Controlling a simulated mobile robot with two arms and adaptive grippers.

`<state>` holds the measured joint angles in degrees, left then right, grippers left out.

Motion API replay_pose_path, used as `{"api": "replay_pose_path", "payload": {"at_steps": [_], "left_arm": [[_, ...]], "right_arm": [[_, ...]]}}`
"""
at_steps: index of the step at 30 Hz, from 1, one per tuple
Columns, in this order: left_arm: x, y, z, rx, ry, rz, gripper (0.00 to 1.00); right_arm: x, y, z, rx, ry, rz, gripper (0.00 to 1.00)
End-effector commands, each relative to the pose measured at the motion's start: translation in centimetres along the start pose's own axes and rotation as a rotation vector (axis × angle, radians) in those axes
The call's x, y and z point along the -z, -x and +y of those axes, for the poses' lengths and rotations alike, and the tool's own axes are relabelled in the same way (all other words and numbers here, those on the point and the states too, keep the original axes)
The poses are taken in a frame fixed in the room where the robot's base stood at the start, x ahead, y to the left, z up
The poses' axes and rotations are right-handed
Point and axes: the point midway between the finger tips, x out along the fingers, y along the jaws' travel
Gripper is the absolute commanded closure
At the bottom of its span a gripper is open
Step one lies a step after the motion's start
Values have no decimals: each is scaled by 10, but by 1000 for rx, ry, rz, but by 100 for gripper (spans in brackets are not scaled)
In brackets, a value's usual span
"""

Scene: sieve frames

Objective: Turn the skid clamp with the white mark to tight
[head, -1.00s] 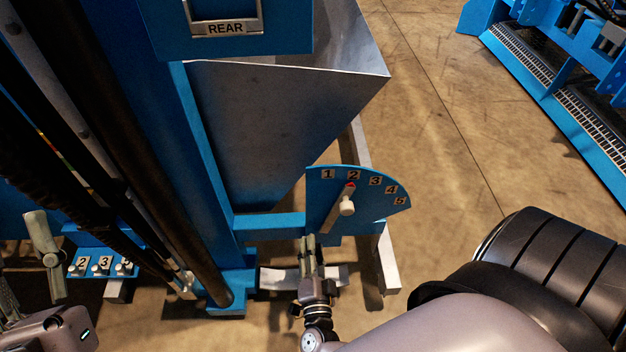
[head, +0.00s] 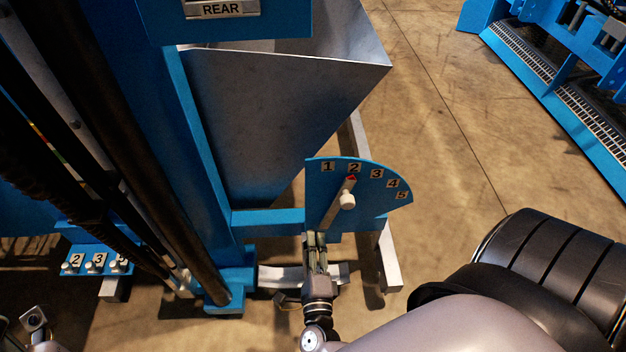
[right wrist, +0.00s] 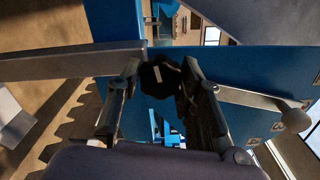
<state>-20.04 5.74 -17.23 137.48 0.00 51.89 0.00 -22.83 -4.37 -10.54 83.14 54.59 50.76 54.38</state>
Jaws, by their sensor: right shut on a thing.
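The skid clamp is a dark faceted knob (right wrist: 160,78) with a white mark on its face, seen in the right wrist view. The mark runs nearly upright, slightly tilted, in that picture. My right gripper (right wrist: 162,72) is shut on this knob, one finger at each side. In the head view my right gripper (head: 315,242) is just below the blue numbered plate, and the knob is hidden there. A small part of what looks like my left gripper (head: 33,318) shows at the bottom left edge; its fingers cannot be made out.
A blue plate (head: 325,185) numbered 1 to 5 carries a lever (head: 348,198) whose red tip points near 2. A grey metal hopper (head: 280,110) stands behind. Numbered levers (head: 97,262) sit at the left. Open concrete floor (head: 440,130) lies to the right.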

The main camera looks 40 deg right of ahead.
Motion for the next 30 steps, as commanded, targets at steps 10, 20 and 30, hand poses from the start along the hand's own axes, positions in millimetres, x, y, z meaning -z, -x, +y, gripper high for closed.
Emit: {"api": "replay_pose_path", "payload": {"at_steps": [10,20,30], "left_arm": [[-2,7,0,0,-1,-4,55],[-3,8,0,0,0,-6,55],[-3,8,0,0,0,-6,55]], "right_arm": [[1,0,2,-2,-161,1,94],[1,0,2,-3,-200,1,94],[1,0,2,-3,-200,2,62]]}}
